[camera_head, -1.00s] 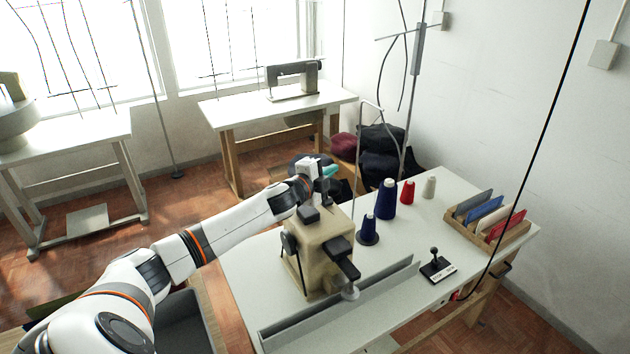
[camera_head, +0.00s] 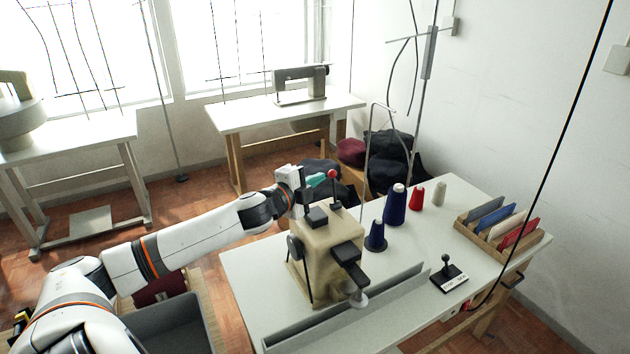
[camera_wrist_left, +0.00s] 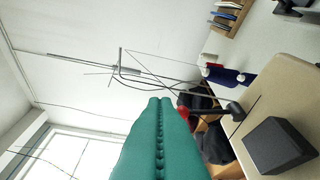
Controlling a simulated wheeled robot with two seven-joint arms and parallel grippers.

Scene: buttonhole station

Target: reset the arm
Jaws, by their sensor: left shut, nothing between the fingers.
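The beige buttonhole machine (camera_head: 325,255) stands on the white table. A thin upright lever with a red knob (camera_head: 333,174) rises from its top. My left gripper (camera_head: 317,180) is behind and left of this lever, at about knob height, and seems apart from it. In the left wrist view its teal fingers (camera_wrist_left: 160,104) are pressed together with nothing between them. That view also shows a red shape (camera_wrist_left: 184,113) partly hidden behind the fingers, and the machine's pale top (camera_wrist_left: 285,95) with a dark block. My right gripper is in neither view.
Blue, red and white thread cones (camera_head: 395,205) stand right of the machine. A small black lever on a labelled plate (camera_head: 450,279) and a wooden rack of coloured cards (camera_head: 500,232) are farther right. A grey rail (camera_head: 345,305) runs along the front. A dark grey bin (camera_head: 165,325) is at lower left.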

